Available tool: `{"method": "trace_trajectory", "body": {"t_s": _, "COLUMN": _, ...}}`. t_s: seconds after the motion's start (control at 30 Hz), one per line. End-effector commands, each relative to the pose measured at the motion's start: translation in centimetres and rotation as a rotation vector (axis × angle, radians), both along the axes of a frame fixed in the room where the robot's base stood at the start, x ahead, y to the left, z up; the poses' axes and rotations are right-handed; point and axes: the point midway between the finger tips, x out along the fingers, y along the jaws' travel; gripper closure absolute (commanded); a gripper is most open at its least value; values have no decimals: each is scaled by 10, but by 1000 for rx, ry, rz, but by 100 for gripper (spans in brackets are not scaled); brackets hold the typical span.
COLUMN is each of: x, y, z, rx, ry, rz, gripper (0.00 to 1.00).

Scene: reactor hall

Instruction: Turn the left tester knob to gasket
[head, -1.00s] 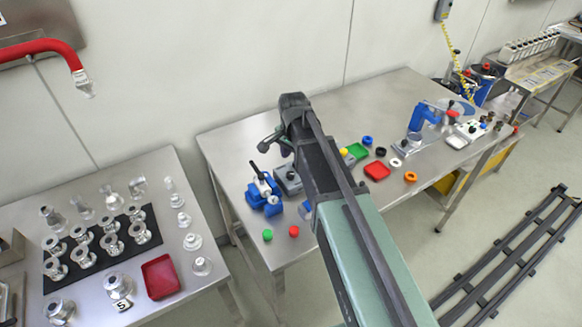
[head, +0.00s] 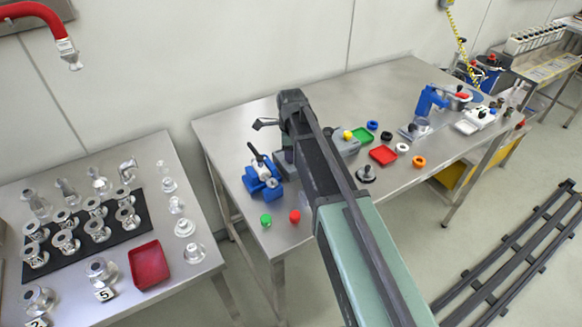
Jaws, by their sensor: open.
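I cannot make out a left tester knob with certainty. A grey box (head: 345,142) with a yellow knob (head: 348,135) on top stands on the middle bench, partly hidden behind my arm. A black knob-like piece on a round grey base (head: 366,174) sits just right of my arm. A white device (head: 480,116) with small dark and red parts stands at the bench's right end; its markings are too small to read.
A side table with metal fittings and a red tray (head: 149,264) stands left.

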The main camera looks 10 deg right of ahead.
Motion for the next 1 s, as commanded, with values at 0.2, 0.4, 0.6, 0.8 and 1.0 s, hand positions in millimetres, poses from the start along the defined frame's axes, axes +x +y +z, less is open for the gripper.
{"method": "trace_trajectory", "body": {"t_s": 0.2, "x": 0, "y": 0, "z": -17, "rx": 0, "ry": 0, "rz": 0, "gripper": 58}}
{"method": "trace_trajectory", "body": {"t_s": 0.4, "x": 0, "y": 0, "z": -15, "rx": 0, "ry": 0, "rz": 1, "gripper": 66}}
{"method": "trace_trajectory", "body": {"t_s": 0.6, "x": 0, "y": 0, "z": -15, "rx": 0, "ry": 0, "rz": 1, "gripper": 93}}
{"method": "trace_trajectory", "body": {"t_s": 0.8, "x": 0, "y": 0, "z": -15, "rx": 0, "ry": 0, "rz": 15, "gripper": 93}}
{"method": "trace_trajectory", "body": {"t_s": 1.0, "x": 0, "y": 0, "z": -15, "rx": 0, "ry": 0, "rz": 79, "gripper": 93}}
